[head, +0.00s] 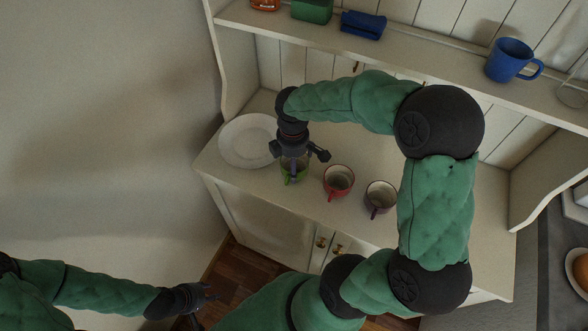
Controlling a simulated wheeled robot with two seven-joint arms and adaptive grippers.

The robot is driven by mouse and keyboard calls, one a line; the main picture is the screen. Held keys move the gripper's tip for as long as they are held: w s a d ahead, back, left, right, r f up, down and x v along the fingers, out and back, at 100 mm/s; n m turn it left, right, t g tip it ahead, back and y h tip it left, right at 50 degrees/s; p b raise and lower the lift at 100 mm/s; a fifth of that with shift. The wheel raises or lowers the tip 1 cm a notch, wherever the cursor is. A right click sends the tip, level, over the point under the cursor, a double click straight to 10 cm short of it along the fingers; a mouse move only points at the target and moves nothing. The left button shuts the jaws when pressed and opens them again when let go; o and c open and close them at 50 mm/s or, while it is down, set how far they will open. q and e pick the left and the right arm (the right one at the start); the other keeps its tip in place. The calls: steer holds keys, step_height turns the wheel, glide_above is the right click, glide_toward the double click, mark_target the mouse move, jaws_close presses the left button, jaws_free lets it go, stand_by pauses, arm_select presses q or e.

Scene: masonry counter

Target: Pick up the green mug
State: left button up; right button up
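The green mug (301,174) stands near the front edge of the white counter (330,215), partly hidden under my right gripper. My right gripper (297,156) points down right over the mug, with its fingers spread to either side. It looks open, and I cannot tell whether it touches the mug. My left gripper (205,305) is low at the lower left, away from the counter, open and empty.
A white plate (240,141) lies left of the mug. A red mug (339,185) and a dark purple mug (376,205) stand to its right. The shelf above holds a blue mug (510,61), a blue item (363,25) and a green container (312,10).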

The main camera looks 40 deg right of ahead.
step_height(320, 180, down, 2)
steer(key=shift+f, duration=0.15)
steer(key=c, duration=1.1)
